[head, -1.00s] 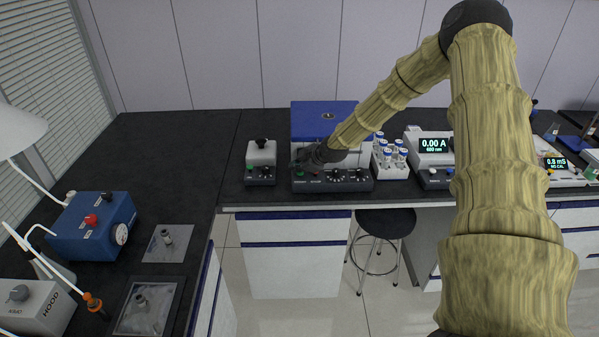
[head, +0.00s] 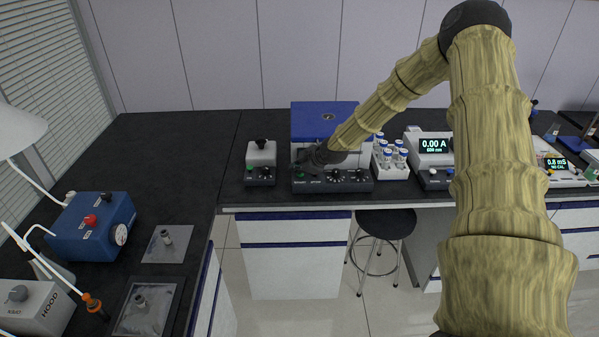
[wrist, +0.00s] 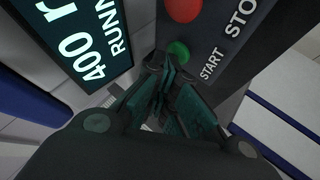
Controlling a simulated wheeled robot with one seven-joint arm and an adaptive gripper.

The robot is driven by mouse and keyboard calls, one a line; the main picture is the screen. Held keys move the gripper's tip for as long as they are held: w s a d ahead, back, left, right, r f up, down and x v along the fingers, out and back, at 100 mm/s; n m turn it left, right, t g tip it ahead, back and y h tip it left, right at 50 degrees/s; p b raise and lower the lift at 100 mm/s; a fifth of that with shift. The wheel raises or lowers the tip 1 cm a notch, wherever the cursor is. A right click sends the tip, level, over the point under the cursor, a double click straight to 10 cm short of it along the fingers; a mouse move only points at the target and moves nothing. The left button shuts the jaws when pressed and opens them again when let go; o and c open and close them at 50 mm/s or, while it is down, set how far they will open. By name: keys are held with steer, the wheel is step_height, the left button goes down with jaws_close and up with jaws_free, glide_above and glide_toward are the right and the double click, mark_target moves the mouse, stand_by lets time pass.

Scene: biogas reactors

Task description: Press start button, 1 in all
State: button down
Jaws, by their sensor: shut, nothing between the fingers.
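The start button (wrist: 178,52) is a round green button labelled START on a dark panel in the wrist view. A red stop button (wrist: 183,10) is above it in that view. My gripper (wrist: 167,68) is shut and empty, its fingertips close beside the green button; I cannot tell whether they touch it. The lit display (wrist: 90,35) reads "400 r" and "RUNN", cut off by the frame edge. In the head view, my gripper (head: 308,158) is at the left front of the blue-lidded machine (head: 312,110), and my arm covers part of its front.
A small grey device (head: 261,154) with its own green button stands left of the machine. A rack of capped vials (head: 390,155) is close on the right, with a meter (head: 431,146) beyond. A stool (head: 385,223) stands below the bench.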

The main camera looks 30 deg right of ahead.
mark_target(298, 175)
steer(key=shift+r+p, duration=0.65)
steer(key=shift+r, duration=0.65)
step_height(298, 175, up, 5)
steer(key=p, duration=0.2)
steer(key=shift+p, duration=0.4)
stand_by(0.4)
